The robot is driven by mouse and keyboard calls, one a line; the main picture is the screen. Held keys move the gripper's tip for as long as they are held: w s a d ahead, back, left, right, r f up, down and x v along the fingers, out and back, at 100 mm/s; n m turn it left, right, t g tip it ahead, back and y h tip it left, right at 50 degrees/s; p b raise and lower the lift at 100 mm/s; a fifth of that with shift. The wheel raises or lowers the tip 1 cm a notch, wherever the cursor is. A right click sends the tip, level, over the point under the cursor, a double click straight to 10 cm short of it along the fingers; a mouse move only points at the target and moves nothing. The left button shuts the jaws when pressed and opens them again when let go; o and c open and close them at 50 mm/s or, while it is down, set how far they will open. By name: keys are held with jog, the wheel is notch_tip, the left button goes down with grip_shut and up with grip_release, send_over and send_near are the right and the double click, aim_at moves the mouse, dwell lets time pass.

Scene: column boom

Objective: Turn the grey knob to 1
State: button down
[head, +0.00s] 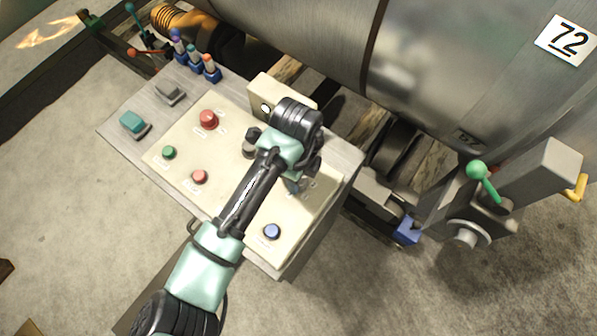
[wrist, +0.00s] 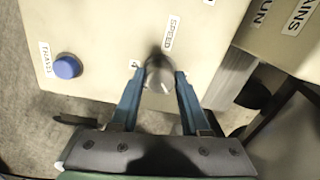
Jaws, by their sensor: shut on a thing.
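The grey knob (wrist: 160,76) sits on the cream panel below the label SPEED in the wrist view. My gripper (wrist: 158,84) is shut on it, with one blue finger on each side. A digit that looks like 4 shows just left of the knob; other scale marks are hidden by the fingers or too small to read. I cannot tell which number the knob points to. In the head view my gripper (head: 297,187) reaches down over the right part of the control panel (head: 225,185), and my arm hides the knob there.
A blue button (head: 272,231) lies near the panel's front corner; it also shows in the wrist view (wrist: 67,67). Red buttons (head: 208,119) and a green button (head: 169,152) are farther left. A raised box (head: 268,92) stands behind. A green-knobbed lever (head: 477,168) is at right.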

jog(key=n+p, duration=0.1)
jog(key=n, duration=0.1)
jog(key=n+p, duration=0.2)
jog(key=n, duration=0.1)
jog(key=shift+d+r+n, duration=0.1)
jog(key=shift+r+n, duration=0.1)
jog(key=shift+n, duration=0.1)
jog(key=shift+f+n+p, duration=0.1)
jog(key=shift+n+p, duration=1)
jog(key=shift+n, duration=0.7)
jog(key=shift+c, duration=1.9)
grip_release()
notch_tip(320, 180, up, 13)
jog(key=shift+s, duration=0.2)
